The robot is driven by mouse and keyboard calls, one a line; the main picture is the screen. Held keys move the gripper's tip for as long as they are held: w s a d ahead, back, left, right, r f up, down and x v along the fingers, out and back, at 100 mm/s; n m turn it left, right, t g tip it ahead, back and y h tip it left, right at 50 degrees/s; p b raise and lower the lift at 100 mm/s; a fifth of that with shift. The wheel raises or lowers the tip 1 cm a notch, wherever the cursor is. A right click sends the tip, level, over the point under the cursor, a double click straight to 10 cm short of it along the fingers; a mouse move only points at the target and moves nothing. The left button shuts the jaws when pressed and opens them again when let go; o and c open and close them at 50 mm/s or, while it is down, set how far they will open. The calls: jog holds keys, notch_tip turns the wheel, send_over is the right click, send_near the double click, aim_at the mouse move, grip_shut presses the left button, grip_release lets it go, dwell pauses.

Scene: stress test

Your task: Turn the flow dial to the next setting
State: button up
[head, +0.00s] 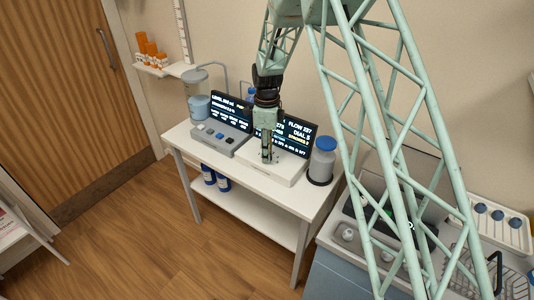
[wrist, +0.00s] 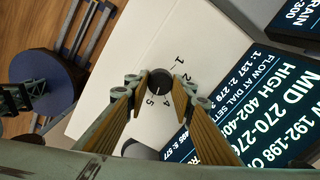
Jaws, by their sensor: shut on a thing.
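The flow dial (wrist: 160,80) is a small dark round knob on the white top of a unit, with the numbers 1, 2, 4 and 5 visible around it in the wrist view. My gripper (wrist: 157,84) points down with its two ribbed fingers on either side of the dial, shut on it. In the head view my gripper (head: 267,158) stands over the white flow unit (head: 284,174) and hides the dial. The flow screen (head: 299,134) behind it seems to read "FLOW 227" and "DIAL 5", but the text is small.
A second unit with buttons (head: 220,136) and its own screen (head: 231,108) stands close on the left. A blue-capped jar (head: 323,162) stands close on the right. A clear vessel with blue liquid (head: 199,107) is at the back left. The white table's (head: 205,160) front strip is clear.

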jog(key=shift+m, duration=0.6)
jog(key=o, duration=0.9)
jog(key=shift+r, duration=0.1)
jog(key=shift+r, duration=5.95)
